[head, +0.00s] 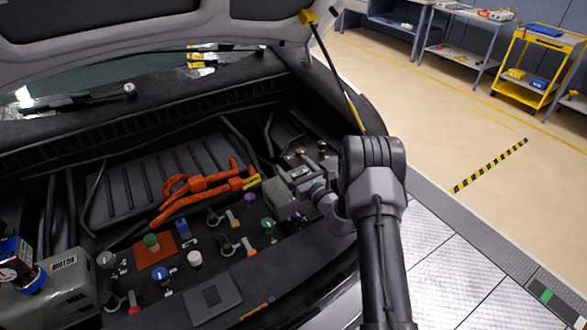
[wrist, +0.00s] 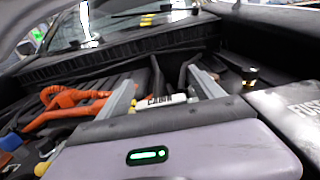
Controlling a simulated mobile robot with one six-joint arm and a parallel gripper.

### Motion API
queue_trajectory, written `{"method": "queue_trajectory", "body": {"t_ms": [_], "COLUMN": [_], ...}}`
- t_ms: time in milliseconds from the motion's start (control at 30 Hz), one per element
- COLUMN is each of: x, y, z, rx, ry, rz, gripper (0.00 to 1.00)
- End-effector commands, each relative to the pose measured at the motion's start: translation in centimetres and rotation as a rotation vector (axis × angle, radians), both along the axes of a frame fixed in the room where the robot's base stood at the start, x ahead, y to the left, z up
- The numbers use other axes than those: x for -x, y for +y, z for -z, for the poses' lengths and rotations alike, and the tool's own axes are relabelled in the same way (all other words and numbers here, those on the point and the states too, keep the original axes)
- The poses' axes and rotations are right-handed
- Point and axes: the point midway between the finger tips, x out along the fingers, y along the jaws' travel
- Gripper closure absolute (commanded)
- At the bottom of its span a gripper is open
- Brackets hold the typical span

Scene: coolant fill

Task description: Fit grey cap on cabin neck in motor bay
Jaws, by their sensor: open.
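My gripper (head: 298,168) is over the right side of the motor bay, its fingers apart. In the wrist view its two grey fingers (wrist: 164,92) stand on either side of a white CABIN label (wrist: 160,101), with no cap visible between them. I cannot make out the cabin neck itself; the label and gripper body may hide it. A light grey round cap (head: 106,260) stands at the left of the bay in the head view, but I cannot tell if it is the task's grey cap.
Orange cables (head: 195,185) run left of my gripper. Coloured caps, among them a white one (head: 194,258) and a blue one (head: 162,272), stand at the front. A dark box marked FUSE (wrist: 290,110) is close on the right. The raised hood (head: 120,25) overhangs the bay.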

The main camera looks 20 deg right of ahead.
Motion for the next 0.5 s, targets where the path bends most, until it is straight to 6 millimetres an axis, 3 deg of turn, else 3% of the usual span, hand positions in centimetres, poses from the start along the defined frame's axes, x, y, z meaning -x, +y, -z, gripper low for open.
{"method": "queue_trajectory", "body": {"t_ms": [233, 500], "x": [-0.1, -0.07], "y": [0.01, 0.0], "z": [-0.03, -0.03], "rx": [0.0, 0.001], "ry": [0.0, 0.0], "rz": [0.0, 0.0], "gripper": [0.26, 0.79]}}
